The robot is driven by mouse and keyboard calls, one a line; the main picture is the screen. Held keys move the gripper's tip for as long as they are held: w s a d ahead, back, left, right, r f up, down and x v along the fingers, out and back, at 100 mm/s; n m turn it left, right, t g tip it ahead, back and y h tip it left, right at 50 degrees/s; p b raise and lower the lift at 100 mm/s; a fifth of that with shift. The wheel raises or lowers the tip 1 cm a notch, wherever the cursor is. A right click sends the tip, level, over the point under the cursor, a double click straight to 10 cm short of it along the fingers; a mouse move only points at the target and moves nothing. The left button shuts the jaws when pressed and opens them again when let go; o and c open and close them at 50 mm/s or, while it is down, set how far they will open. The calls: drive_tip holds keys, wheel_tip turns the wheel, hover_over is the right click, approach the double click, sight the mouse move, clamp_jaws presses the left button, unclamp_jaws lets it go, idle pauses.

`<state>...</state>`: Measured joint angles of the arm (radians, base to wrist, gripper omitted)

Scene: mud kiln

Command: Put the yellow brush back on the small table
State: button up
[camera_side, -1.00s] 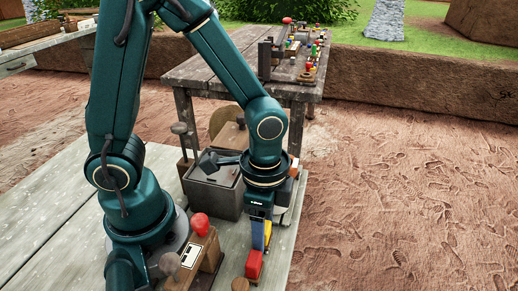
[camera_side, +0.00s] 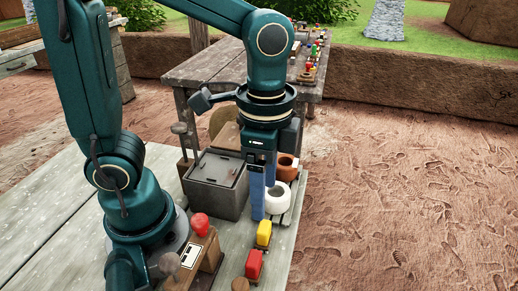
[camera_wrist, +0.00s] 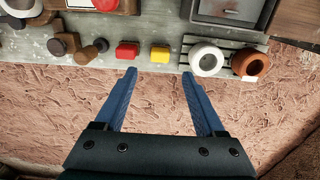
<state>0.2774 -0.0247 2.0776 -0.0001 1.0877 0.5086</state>
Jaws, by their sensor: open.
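The yellow brush (camera_side: 264,232), a small yellow block, stands near the right edge of the grey worktop, just behind a similar red one. In the wrist view the yellow brush (camera_wrist: 160,54) sits ahead of the gap between my fingers. My gripper (camera_side: 264,200) is open and empty, with its blue fingers pointing down above and behind the brush. My gripper (camera_wrist: 159,73) shows its spread fingers in the wrist view, clear of the brush. A weathered wooden table (camera_side: 190,73) stands behind; I cannot tell if it is the small table.
The red block (camera_side: 254,264) is beside the brush. A white ring (camera_side: 278,198) and an orange-brown pot (camera_side: 286,166) sit on slats close behind my fingers. A grey box (camera_side: 217,183) stands to the left. Small coloured items line the wooden table's right side.

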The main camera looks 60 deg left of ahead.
drive_tip(key=s+a+r+n+t, duration=0.2)
drive_tip(key=a+n+t, duration=0.3)
drive_tip(key=n, duration=0.4)
drive_tip(key=shift+s+a+r+t, duration=0.2)
drive_tip(key=shift+r+t, duration=0.1)
drive_tip(key=shift+r, duration=0.55)
